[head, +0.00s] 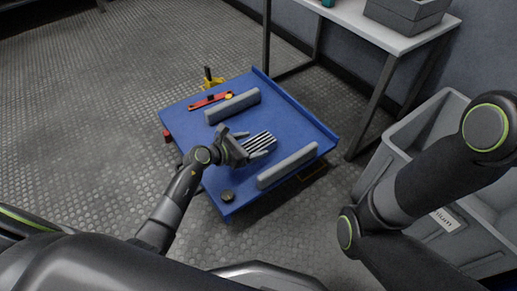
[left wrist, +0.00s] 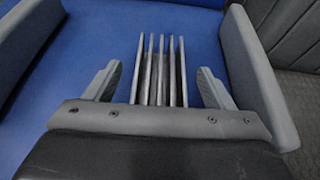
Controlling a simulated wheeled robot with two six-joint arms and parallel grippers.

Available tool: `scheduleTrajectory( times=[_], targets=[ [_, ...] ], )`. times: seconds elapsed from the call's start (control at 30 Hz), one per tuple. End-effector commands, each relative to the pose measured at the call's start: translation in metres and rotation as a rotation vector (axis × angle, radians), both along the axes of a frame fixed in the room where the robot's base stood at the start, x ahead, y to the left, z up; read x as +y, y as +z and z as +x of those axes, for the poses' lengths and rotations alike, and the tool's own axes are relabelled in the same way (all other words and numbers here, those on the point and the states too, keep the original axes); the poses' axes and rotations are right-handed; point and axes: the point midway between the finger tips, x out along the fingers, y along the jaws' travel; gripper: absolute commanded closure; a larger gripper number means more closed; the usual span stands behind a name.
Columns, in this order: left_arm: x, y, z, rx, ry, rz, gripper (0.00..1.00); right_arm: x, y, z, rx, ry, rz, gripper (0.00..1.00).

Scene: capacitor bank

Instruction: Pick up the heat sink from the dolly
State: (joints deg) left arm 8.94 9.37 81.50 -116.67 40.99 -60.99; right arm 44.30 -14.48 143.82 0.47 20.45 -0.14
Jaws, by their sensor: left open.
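The heat sink (head: 260,143) is a grey finned block on the blue dolly (head: 185,128). In the left wrist view the heat sink (left wrist: 160,70) shows its several upright parallel fins. My left gripper (head: 253,143) is over the dolly at the heat sink. In the left wrist view my left gripper (left wrist: 157,85) is open, one finger on each side of the fins, with a visible gap on both sides. The near end of the heat sink is hidden by the gripper body. My right arm comes in from the right, but its gripper is out of view.
Two grey padded bars (head: 232,106) and (head: 288,166) flank the heat sink on the dolly. A red level (head: 210,100) and a black round piece (head: 228,196) lie there too. A grey bin (head: 408,140) and a white table (head: 385,25) stand to the right.

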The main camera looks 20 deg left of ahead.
Motion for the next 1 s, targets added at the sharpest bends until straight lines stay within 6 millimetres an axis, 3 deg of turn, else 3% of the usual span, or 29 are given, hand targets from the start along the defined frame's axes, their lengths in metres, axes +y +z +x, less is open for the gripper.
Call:
scheduleTrajectory(
  times=[0.03,0.2,0.57,1.0],
  targets=[
    [-0.004,-0.008,0.005,-0.002,-0.001,-0.001,0.24,0.000,-0.011,0.001,0.006,0.005,0.004,0.66],
    [-0.014,-0.013,0.019,-0.001,-0.001,-0.002,0.24,0.000,-0.019,0.002,0.016,0.018,0.012,0.66],
    [-0.018,-0.013,0.024,0.000,0.000,0.000,0.24,0.001,-0.019,0.002,0.019,0.022,0.014,0.66],
    [-0.018,-0.013,0.024,0.000,0.000,0.000,0.81,0.001,-0.019,0.002,0.019,0.022,0.014,0.66]
  ],
)
